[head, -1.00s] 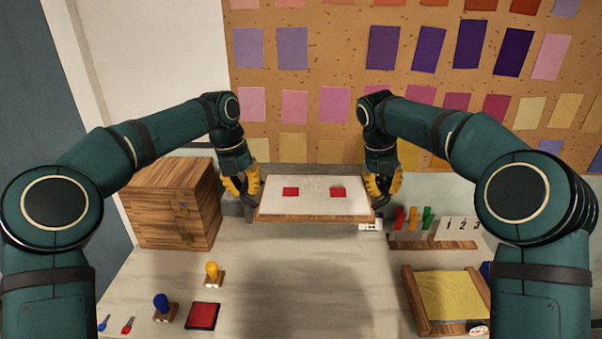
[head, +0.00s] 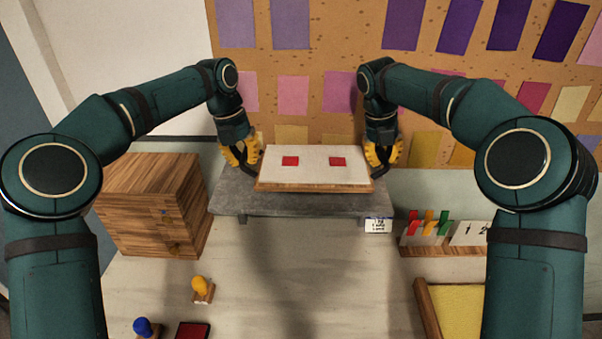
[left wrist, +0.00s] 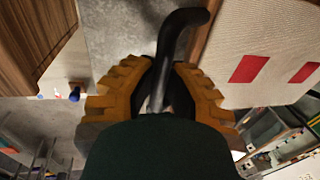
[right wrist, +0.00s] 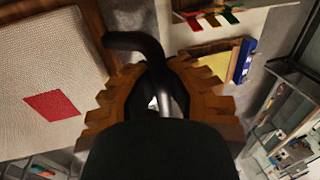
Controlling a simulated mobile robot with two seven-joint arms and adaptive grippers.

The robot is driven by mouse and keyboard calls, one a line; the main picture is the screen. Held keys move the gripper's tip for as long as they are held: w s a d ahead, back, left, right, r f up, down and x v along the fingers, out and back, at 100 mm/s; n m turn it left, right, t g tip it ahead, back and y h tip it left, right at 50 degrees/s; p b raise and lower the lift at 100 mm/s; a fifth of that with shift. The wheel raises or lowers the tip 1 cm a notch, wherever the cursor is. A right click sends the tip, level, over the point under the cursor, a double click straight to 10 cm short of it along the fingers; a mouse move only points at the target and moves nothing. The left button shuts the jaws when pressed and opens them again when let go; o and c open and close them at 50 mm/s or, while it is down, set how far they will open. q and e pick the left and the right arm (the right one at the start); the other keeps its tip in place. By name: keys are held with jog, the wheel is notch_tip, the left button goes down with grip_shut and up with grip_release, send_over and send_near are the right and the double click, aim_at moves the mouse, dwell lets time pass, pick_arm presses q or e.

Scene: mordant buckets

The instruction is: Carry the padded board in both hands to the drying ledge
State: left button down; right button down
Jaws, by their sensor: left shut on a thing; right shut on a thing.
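The padded board (head: 315,168) has a pale top with two red squares and a wooden edge. It looks level in the head view, over the grey drying ledge (head: 290,206); I cannot tell whether it touches the ledge. My left gripper (head: 243,165) is shut on the black handle at the board's left end, and the handle (left wrist: 178,45) shows in the left wrist view. My right gripper (head: 381,165) is shut on the right-end handle, and that handle (right wrist: 150,50) shows in the right wrist view.
A wooden chest (head: 150,208) stands left of the ledge. A small label card (head: 378,225) is at the ledge's front right. A rack with coloured tags (head: 428,226) stands to the right. Stamps (head: 201,289) and a yellow-topped tray (head: 460,308) are nearer. The pinned board (head: 330,60) is behind.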

aim_at(251, 183)
pick_arm(q)
jog(key=shift+w+d, duration=0.1)
jog(key=shift+w, duration=0.2)
pick_arm(e)
jog(key=shift+w+a, duration=0.1)
jog(key=shift+w, duration=0.2)
pick_arm(q)
jog(key=shift+s+r, duration=0.1)
pick_arm(e)
jog(key=shift+s+r, duration=0.1)
pick_arm(q)
jog(key=shift+s, duration=0.15)
pick_arm(e)
jog(key=shift+s, duration=0.15)
